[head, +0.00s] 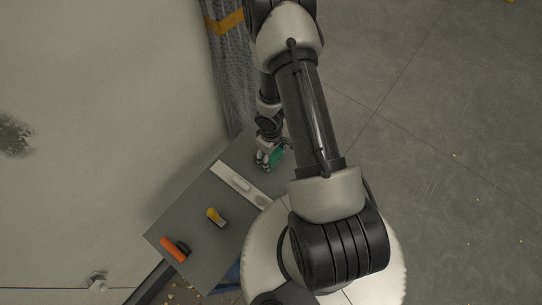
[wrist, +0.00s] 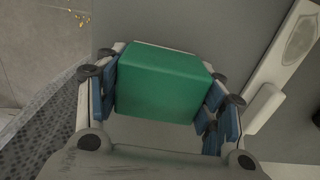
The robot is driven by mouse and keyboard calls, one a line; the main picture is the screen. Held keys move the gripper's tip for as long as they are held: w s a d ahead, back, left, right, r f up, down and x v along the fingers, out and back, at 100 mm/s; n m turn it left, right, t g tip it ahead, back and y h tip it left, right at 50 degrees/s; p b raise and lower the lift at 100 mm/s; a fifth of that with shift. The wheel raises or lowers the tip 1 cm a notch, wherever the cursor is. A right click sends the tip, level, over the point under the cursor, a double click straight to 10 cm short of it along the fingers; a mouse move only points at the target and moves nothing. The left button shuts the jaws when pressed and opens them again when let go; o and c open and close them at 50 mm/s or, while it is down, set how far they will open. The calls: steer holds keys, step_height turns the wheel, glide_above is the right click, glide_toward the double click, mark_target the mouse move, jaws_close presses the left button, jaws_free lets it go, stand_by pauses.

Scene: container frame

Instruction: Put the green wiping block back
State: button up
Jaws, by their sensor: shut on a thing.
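The green wiping block (wrist: 162,82) fills the middle of the wrist view, between the blue-padded fingers of my gripper (wrist: 160,100). My gripper is shut on it, with pads against its left and right sides. Whether the block touches the table cannot be told. Part of the gripper is hidden by my arm.
A white board (head: 228,177) with a pale handle lies on the table; it also shows at right in the wrist view (wrist: 288,60). A yellow-and-dark tool (head: 216,217) and an orange-and-black tool (head: 173,248) lie nearer. A pale wall panel (head: 110,110) stands at left.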

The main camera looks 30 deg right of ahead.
steer(key=shift+f, duration=0.2)
steer(key=o, duration=1)
steer(key=shift+r, duration=0.2)
